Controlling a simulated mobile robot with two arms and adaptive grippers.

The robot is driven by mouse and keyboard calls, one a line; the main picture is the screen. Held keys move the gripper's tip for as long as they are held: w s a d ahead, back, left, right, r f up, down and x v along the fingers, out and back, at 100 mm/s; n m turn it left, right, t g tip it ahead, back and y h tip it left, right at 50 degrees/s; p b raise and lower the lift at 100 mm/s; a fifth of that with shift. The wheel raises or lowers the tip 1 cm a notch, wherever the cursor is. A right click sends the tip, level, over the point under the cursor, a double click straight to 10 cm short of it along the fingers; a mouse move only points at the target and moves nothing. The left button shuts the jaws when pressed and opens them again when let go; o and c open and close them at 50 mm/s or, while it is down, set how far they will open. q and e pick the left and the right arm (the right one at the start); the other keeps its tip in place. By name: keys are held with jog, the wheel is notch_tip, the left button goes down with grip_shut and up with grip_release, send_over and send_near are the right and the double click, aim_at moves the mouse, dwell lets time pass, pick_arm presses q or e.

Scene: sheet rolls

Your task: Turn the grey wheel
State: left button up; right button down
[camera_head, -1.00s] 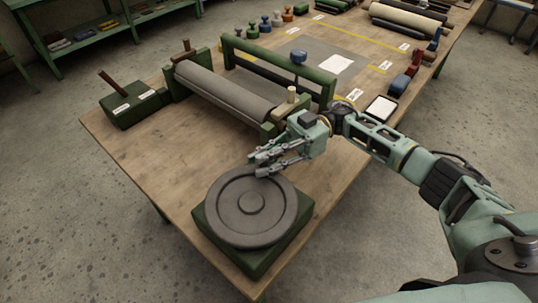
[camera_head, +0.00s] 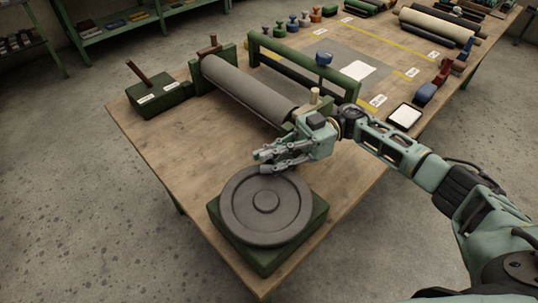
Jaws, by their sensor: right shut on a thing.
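The grey wheel (camera_head: 266,208) lies flat on a green base at the near corner of the wooden table. It is a round disc with a raised rim and a hub in the middle. My right gripper (camera_head: 266,162) is at the wheel's far rim, its fingers pointing left in the picture. Its fingers are shut on the rim, though the exact contact is small and partly hidden by the fingers. My left gripper is not in view.
Behind my right gripper stands a green frame with a grey roller (camera_head: 245,90). A green box with a brown lever (camera_head: 158,95) is at the table's left. A tablet (camera_head: 404,115) lies near the right edge. Bare wood (camera_head: 190,150) lies left of the wheel.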

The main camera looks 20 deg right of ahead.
jog(key=shift+w+r, duration=0.2)
jog(key=shift+w, duration=0.05)
jog(key=c, duration=2.2)
grip_release()
jog(key=o, duration=0.5)
jog(key=shift+w+f, duration=0.1)
jog(key=shift+f, duration=0.05)
jog(key=v, duration=1.2)
